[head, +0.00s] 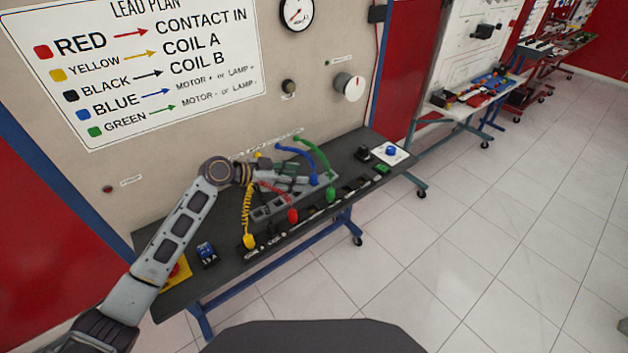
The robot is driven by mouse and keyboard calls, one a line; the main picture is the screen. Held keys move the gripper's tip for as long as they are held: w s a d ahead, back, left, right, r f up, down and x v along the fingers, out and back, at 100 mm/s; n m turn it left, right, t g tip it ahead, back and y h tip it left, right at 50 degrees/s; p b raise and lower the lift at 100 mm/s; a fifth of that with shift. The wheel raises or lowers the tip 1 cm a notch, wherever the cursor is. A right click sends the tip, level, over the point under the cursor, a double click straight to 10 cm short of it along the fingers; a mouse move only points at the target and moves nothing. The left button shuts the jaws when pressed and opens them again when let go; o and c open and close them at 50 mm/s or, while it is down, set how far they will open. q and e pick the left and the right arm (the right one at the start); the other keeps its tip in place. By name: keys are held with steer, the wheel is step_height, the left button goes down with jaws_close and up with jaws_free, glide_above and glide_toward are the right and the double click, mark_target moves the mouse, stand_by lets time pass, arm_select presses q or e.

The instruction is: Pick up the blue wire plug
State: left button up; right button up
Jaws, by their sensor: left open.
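The blue wire (302,155) arches from the panel down to the bench, and its blue plug (314,180) is at the lower end. My left gripper (299,179) reaches over the bench from the left, just left of the blue plug. It is open, and nothing shows clearly between its fingers. The view is too small to tell whether a finger touches the plug. My right gripper is not in view.
The green plug (331,195) is close to the right of the blue one. The red plug (292,216) and yellow plug (249,241) are nearer the front edge. The dark bench (222,276) holds a blue block (207,254) and a blue knob (391,151). The upright panel (305,70) stands behind.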

mark_target(308, 185)
arm_select(q)
steer(key=shift+w+d, duration=0.15)
steer(key=shift+d, duration=0.25)
steer(key=shift+w+d+f, duration=0.2)
steer(key=shift+d, duration=0.15)
steer(key=p+x, duration=0.1)
steer(key=x, duration=0.1)
steer(key=shift+w+d, duration=0.1)
steer(key=shift+d, duration=0.15)
steer(key=shift+w+d+f, duration=0.2)
steer(key=shift+d+f, duration=0.05)
steer(key=shift+d, duration=0.1)
steer(key=c, duration=0.9)
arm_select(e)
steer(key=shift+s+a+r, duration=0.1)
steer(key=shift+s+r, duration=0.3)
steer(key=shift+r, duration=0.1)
